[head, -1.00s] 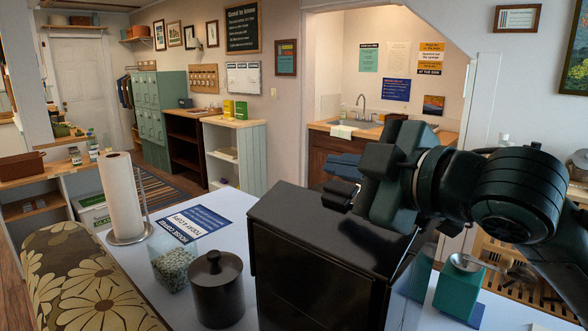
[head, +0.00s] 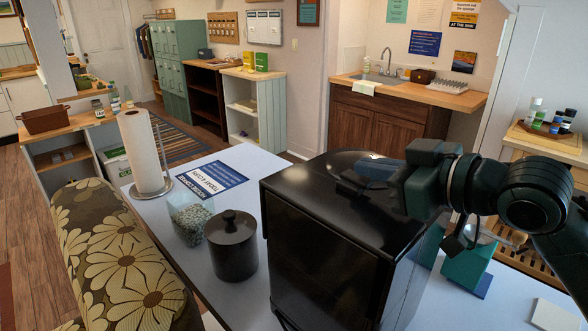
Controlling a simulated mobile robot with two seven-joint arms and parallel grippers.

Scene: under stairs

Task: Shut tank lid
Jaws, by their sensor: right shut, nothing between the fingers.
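A black box-shaped machine (head: 318,245) stands on the white table, with a glossy black top (head: 300,190). A blue-grey flat piece (head: 376,169), which looks like the tank lid, shows low at the top's rear right. It is partly hidden by my right gripper, and I cannot tell whether it is fully shut. My right gripper (head: 352,184) comes in from the right, shut and empty, low over the machine's top beside this piece. Whether it touches is unclear. My left gripper is not in view.
A dark lidded canister (head: 231,250), a clear container of pale green beans (head: 190,215) and a paper towel roll (head: 143,152) stand left of the machine. A teal box (head: 467,264) is on its right. A printed sheet (head: 212,179) lies flat behind the canister.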

